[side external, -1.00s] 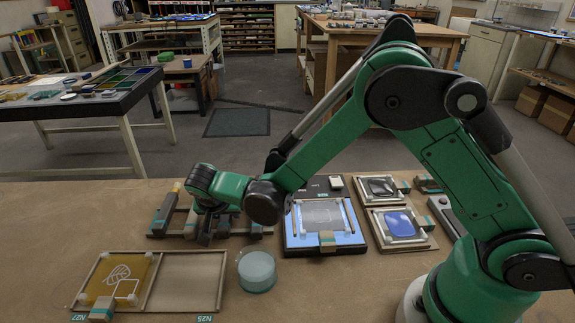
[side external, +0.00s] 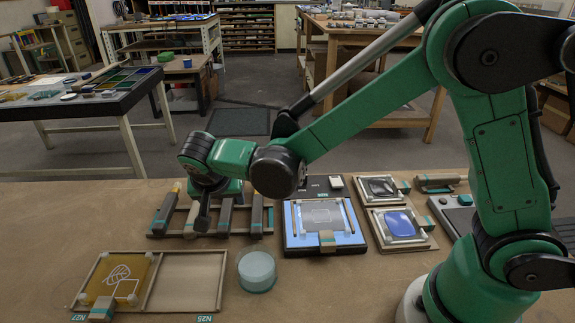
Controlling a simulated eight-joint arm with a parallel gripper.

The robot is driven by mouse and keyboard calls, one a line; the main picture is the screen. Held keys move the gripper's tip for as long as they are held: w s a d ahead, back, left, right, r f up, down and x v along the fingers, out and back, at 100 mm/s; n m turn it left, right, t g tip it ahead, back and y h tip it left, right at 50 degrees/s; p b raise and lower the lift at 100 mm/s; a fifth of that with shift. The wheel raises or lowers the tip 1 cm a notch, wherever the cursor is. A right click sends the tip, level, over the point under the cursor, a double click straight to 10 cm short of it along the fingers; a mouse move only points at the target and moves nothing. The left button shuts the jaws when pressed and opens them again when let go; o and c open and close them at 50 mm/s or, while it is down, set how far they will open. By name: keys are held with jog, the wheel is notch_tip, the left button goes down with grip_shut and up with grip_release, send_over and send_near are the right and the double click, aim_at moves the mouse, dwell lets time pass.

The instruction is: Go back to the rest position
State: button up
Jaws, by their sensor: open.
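My gripper (side external: 203,222) is at the end of the green arm, pointing down above the front of the wooden tool rack (side external: 175,234). Its jaws look dark and narrow, and nothing shows held in them. It stands over the rack, and the picture does not show clearly whether it touches anything. Several block-handled tools lie in the rack, among them a dark one with a teal band (side external: 257,214) on the right. The wrist hides part of the rack's middle.
In front lies a framed tray (side external: 182,309) with an amber glass pane (side external: 118,277) in its left half; the right half is empty. A pale teal round jar (side external: 257,270) stands beside it. A lit blue panel (side external: 351,238) and two framed panes (side external: 377,188) (side external: 397,224) lie to the right.

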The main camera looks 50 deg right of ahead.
jog(key=s+d+r+n+t+y, duration=0.1)
jog(key=s+d+r+n+y, duration=0.1)
jog(key=s, duration=0.4)
jog(key=s+d+r+n+t+y, duration=0.1)
jog(key=s+d+r+n+y, duration=0.1)
jog(key=s+d+r+n, duration=0.3)
jog(key=shift+s+d+n+t, duration=0.4)
jog(key=shift+s+d+n, duration=0.2)
jog(key=shift+d+n, duration=0.1)
